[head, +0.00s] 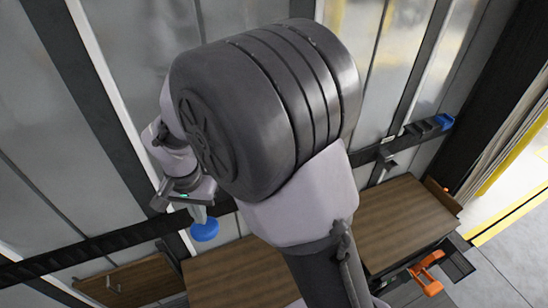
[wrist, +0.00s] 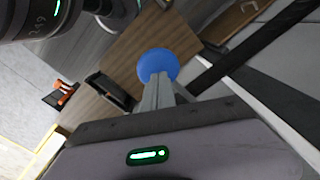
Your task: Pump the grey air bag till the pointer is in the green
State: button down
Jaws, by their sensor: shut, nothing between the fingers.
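My gripper (head: 197,211) is at the left of the head view, pointing down, with its fingers together. A round blue disc (head: 205,230) is right at the fingertips. In the wrist view the blue disc (wrist: 158,65) shows just beyond the shut fingers (wrist: 158,90), over a brown wooden surface. I cannot tell whether the fingers touch it or what it belongs to. I cannot make out the grey air bag, a gauge, a pointer or a green zone in either view. My arm covers the middle of the head view.
Brown wooden tops (head: 405,222) lie below a grey panelled wall (head: 60,130). A black rail (head: 85,248) crosses the wall, with a blue piece (head: 443,122) at its right end. An orange object (head: 427,270) is at the lower right. Open floor (head: 510,260) lies far right.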

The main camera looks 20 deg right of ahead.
aim_at(205, 229)
jog(key=shift+f, duration=0.1)
dwell(0.4)
jog(key=shift+f+b, duration=3.3)
jog(key=shift+f, duration=0.2)
jog(key=shift+r, duration=0.15)
notch_tip(205, 229, up, 7)
jog(key=p, duration=0.5)
jog(key=shift+r, duration=0.1)
